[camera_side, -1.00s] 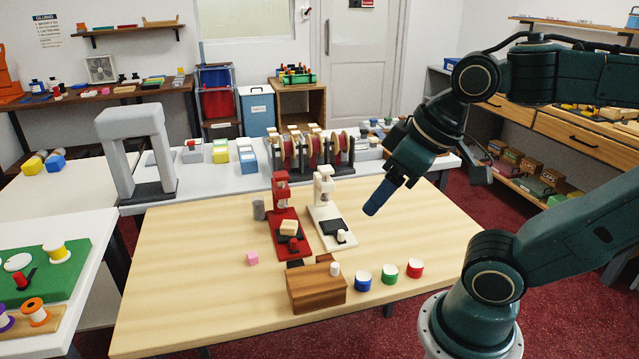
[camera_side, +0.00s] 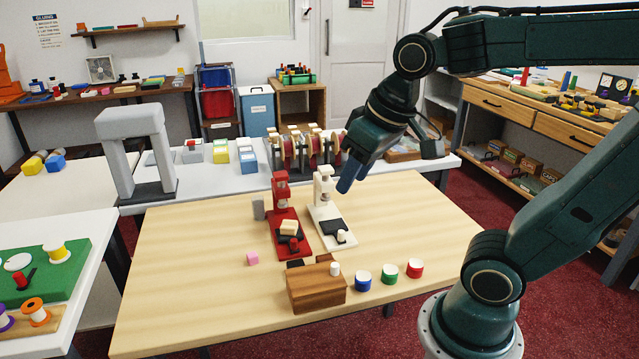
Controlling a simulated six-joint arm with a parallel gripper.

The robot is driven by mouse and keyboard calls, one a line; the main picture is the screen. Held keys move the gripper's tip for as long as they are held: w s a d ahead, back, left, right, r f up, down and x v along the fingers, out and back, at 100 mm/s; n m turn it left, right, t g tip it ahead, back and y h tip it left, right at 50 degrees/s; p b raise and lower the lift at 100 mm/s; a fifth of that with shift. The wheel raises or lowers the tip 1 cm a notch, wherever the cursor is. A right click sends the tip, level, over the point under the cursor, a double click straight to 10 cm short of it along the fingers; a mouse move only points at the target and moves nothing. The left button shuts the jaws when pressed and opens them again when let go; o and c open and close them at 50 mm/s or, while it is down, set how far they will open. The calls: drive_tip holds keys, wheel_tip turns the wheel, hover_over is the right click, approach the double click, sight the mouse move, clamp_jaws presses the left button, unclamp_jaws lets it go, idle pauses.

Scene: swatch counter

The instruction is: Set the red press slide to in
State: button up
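The red press (camera_side: 281,200) stands upright near the middle of the wooden table. A dark slide (camera_side: 291,244) with a red knob sits at its front base, and a cream block (camera_side: 289,228) rests just behind the knob. The slide's exact position is too small to tell. My gripper (camera_side: 345,186) is in the air to the right of the red press, above and beside the white press (camera_side: 325,200). Its blue fingers point down and left, and nothing shows between them. I cannot tell how far apart the fingers are.
A wooden block (camera_side: 316,290) with a white peg stands in front of the presses. Blue (camera_side: 362,281), green (camera_side: 389,275) and red (camera_side: 415,268) pots stand right of it.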

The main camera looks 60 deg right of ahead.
drive_tip(key=w+d+f+m+g, duration=0.1)
drive_tip(key=w+d+f+m, duration=0.15)
drive_tip(key=w, duration=0.35)
drive_tip(key=w+d+f+m+g, duration=0.1)
drive_tip(key=w+d+f, duration=0.15)
drive_tip(key=w, duration=0.35)
drive_tip(key=m+g, duration=0.2)
drive_tip(key=g, duration=0.1)
hover_over(294, 240)
wheel_tip(294, 240, down, 10)
drive_tip(key=shift+f, duration=0.2)
drive_tip(key=shift+s+f, duration=0.1)
drive_tip(key=shift+a+f, duration=0.1)
drive_tip(key=shift+f, duration=6.7)
drive_tip(key=shift+c, duration=0.2)
clamp_jaws()
